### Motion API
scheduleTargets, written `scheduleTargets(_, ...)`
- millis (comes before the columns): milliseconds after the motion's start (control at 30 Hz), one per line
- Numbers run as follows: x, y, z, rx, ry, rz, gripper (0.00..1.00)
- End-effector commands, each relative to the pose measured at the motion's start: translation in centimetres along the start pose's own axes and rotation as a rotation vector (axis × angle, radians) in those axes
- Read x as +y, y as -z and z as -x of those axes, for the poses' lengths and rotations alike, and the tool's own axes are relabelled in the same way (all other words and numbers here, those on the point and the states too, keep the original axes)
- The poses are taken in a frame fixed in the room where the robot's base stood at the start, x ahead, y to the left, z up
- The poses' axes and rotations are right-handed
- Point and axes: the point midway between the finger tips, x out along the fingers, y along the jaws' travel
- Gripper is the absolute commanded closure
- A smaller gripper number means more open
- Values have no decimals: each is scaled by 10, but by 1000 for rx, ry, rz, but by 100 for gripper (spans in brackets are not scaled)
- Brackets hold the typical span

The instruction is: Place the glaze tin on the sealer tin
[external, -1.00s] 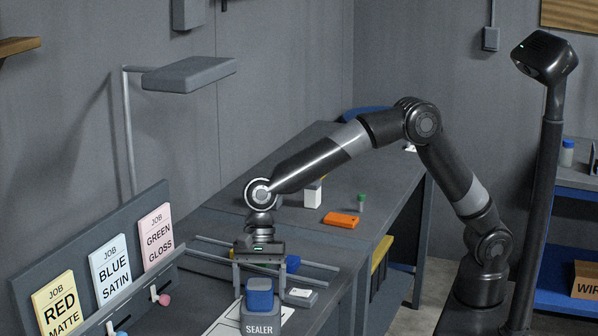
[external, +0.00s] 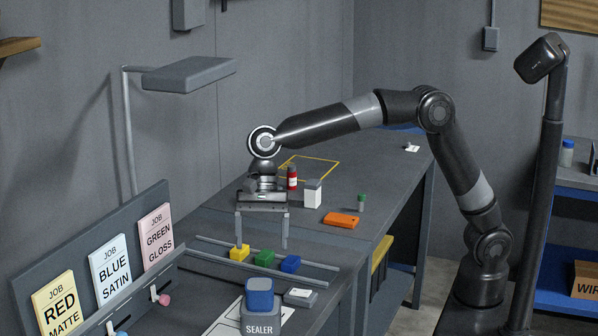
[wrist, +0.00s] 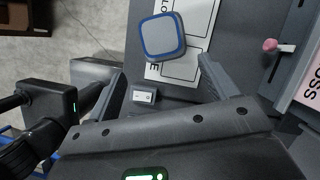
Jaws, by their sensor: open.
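The sealer tin (external: 260,320), a grey block labelled SEALER, stands at the front of the bench in the external view. A smaller blue tin (external: 259,291), seemingly the glaze tin, sits upright on top of it; its own label is not visible. In the wrist view the blue tin's grey top with a blue rim (wrist: 162,36) shows beyond the fingers and hides most of what is under it. My gripper (external: 261,246) is open and empty, pointing down, above and behind the tins, clear of both.
Yellow (external: 239,253), green (external: 264,258) and blue (external: 290,264) blocks sit on a rail rack below my gripper. A small grey box (external: 300,297) lies beside the tins. A red bottle (external: 292,177), white box (external: 312,194) and orange block (external: 341,219) stand farther back. Job cards (external: 109,268) line the left.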

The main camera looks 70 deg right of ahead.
Motion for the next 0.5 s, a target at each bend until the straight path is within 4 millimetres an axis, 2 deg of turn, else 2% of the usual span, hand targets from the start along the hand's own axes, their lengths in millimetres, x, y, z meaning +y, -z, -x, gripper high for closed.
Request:
scheduleTargets(167, 28, 41, 44, 64, 75, 137, 21)
scheduleTargets(300, 65, 83, 80, 144, 133, 288, 21)
scheduleTargets(500, 127, 139, 118, 276, 182, 498, 21)
